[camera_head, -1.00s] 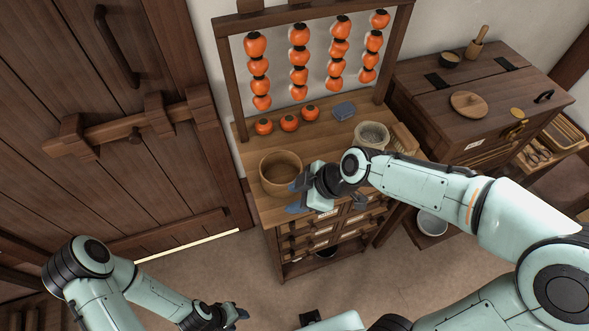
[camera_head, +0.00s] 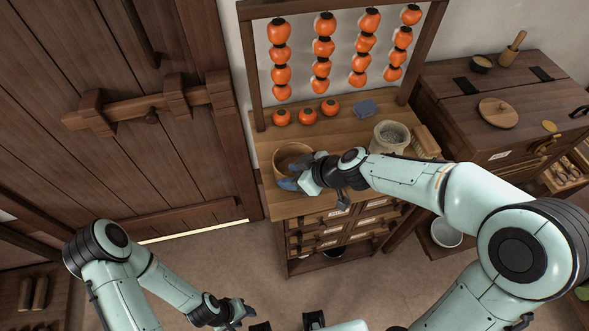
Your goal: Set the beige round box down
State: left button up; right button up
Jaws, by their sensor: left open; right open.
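The beige round box (camera_head: 292,155) stands upright on the left part of the wooden cabinet top (camera_head: 262,147). My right gripper (camera_head: 290,178) is open at the box's front right side. Its fingers and wrist overlap the lower right of the box in the picture, so I cannot tell whether they touch it. My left gripper (camera_head: 245,310) is open and empty, low over the floor at the bottom of the view, well away from the cabinet.
Strings of orange fruit (camera_head: 323,60) hang from a frame behind the box. Several loose fruits (camera_head: 306,113), a blue-grey block (camera_head: 366,108) and a pale stone vessel (camera_head: 390,138) share the top. A dark chest (camera_head: 500,90) stands right; a barred door (camera_head: 150,120) is left.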

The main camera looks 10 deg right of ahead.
aim_at(285, 177)
jog(key=x, duration=0.4)
jog(key=shift+s+d+f+b, duration=0.1)
jog(key=shift+d+b, duration=0.05)
jog(key=shift+b, duration=0.2)
grip_shut()
